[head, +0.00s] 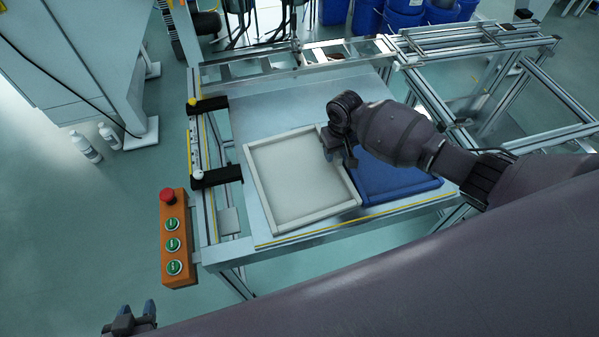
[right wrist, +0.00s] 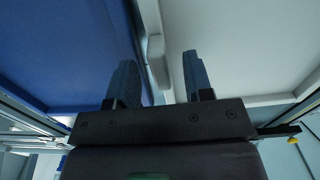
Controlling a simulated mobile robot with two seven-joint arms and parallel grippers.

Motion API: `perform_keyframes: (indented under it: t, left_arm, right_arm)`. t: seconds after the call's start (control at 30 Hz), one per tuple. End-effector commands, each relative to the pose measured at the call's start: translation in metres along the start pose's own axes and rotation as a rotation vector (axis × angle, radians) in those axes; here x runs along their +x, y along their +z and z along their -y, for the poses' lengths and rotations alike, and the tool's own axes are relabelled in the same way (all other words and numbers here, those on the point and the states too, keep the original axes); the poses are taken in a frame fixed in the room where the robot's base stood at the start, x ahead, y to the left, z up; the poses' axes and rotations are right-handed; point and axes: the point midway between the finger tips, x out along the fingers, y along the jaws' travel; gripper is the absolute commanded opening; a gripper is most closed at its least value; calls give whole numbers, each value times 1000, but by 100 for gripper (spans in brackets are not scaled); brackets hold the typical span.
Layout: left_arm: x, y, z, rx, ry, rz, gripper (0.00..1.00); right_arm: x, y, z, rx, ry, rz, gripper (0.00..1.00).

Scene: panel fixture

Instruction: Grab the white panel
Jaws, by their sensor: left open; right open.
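The white panel (head: 293,181), a light square with a raised rim, lies flat on the fixture table. A blue panel (head: 398,182) lies beside it on the right, partly hidden by my right arm. My right gripper (head: 341,158) is open over the white panel's right rim, next to the blue panel. In the right wrist view, the white panel (right wrist: 245,45) is on the right and the blue panel (right wrist: 60,50) on the left, with the open fingers (right wrist: 160,68) either side of the white rim. Contact cannot be told. My left gripper (head: 135,314) is open and empty at the bottom left, away from the table.
The metal table (head: 250,115) has black clamps (head: 216,178) on its left side. An orange button box (head: 178,240) with a red stop knob stands at its left front corner. An aluminium frame (head: 500,80) extends right. Blue barrels (head: 405,15) stand behind.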

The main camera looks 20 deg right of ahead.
Motion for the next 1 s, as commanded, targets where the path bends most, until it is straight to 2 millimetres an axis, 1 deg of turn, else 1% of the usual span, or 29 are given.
perform_keyframes:
  t: [0.03, 0.1, 0.3, 0.57, 0.6, 1.0]
  left_arm:
    - [1, 3, 0, 1, 1, 4, 43]
    - [1, 2, 0, 1, 1, 3, 43]
    - [1, -1, 0, 1, 1, -4, 43]
    - [0, -2, 0, 1, 1, -5, 43]
    - [0, -2, 0, 1, 1, -5, 43]
    - [1, -1, 0, 1, 1, -3, 43]
  right_arm:
    - [8, 0, 0, 0, 0, 2, 47]
    - [10, 0, 0, 0, 1, 1, 47]
    - [9, 0, 0, 0, 0, -2, 47]
    - [9, 0, 0, 0, 0, -1, 7]
    - [9, 0, 0, 0, 0, -1, 1]
    - [7, -1, 0, 0, -1, -4, 0]
